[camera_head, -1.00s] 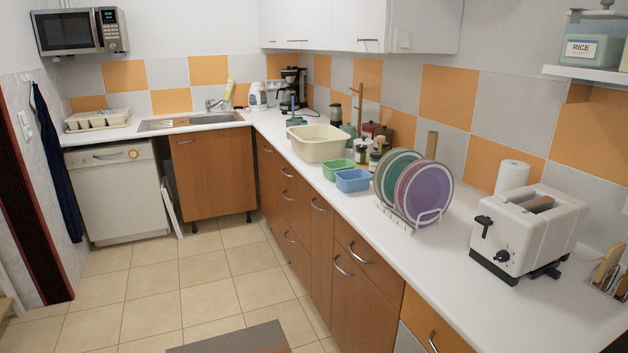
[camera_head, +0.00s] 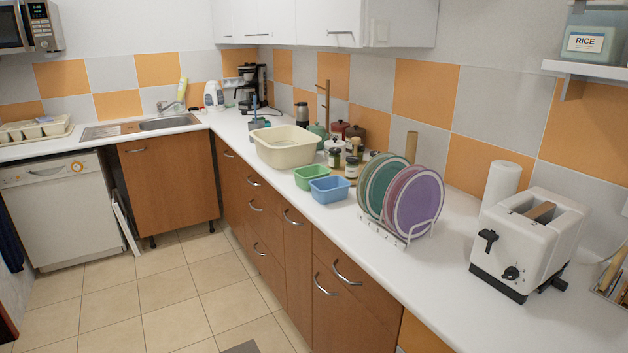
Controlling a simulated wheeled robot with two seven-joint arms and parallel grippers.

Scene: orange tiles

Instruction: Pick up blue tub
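The blue tub (camera_head: 329,190) is a small open rectangular container on the white countertop (camera_head: 290,207), close to its front edge. A green tub (camera_head: 310,176) of similar shape sits just behind it to the left. The plate rack (camera_head: 404,232) stands to its right, apart from it. Neither of my grippers shows in the head view.
A large cream basin (camera_head: 286,147) stands behind the tubs, with jars (camera_head: 351,166) to their right. Several plates (camera_head: 417,203) fill the rack. A white toaster (camera_head: 530,245) stands at the right.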

